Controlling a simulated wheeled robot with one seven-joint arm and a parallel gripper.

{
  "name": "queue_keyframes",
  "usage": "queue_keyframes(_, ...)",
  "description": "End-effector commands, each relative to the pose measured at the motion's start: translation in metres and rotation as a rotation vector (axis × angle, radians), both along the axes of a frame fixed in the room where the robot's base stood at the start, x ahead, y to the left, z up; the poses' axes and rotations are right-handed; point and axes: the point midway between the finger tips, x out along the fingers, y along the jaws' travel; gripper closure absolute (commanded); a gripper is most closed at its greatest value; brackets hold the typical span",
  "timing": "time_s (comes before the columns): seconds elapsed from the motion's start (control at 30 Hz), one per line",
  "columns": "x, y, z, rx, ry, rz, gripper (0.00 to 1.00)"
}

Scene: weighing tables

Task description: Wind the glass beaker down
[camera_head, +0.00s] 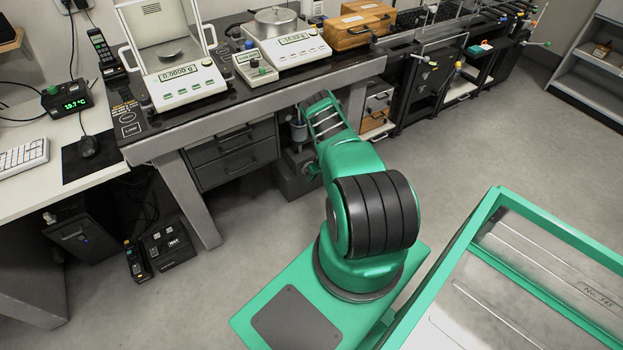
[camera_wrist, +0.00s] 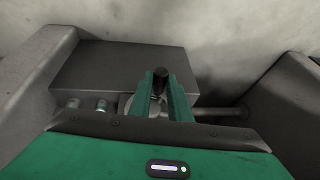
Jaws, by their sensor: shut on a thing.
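In the wrist view my gripper (camera_wrist: 160,98) has its two green fingers closed around a dark upright knob (camera_wrist: 161,76). The knob stands in front of a grey box-like housing (camera_wrist: 110,68), and a horizontal rod (camera_wrist: 222,112) runs off to its right. Pale round metal parts show behind and between the fingers. In the head view my arm reaches in under the front edge of the weighing table, and my fingertips are hidden. A small pale cylindrical vessel (camera_head: 298,132) shows under the table beside my arm; I cannot tell whether it is the glass beaker.
The weighing table (camera_head: 230,118) carries two balances (camera_head: 183,82) (camera_head: 288,42) and a wooden box (camera_head: 357,26). A grey drawer unit (camera_head: 232,148) stands under it, left of my arm. A green-framed cart (camera_head: 465,240) is at the right. The floor between is clear.

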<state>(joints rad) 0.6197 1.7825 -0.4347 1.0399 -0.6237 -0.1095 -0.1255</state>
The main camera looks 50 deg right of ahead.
Motion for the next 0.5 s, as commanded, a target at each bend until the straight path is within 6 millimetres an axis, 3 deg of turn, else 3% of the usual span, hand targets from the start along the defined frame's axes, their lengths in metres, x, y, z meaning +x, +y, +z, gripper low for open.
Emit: queue_keyframes(0.5,0.0022,-0.0048,0.0026,-0.031,0.001,0.000,1.00)
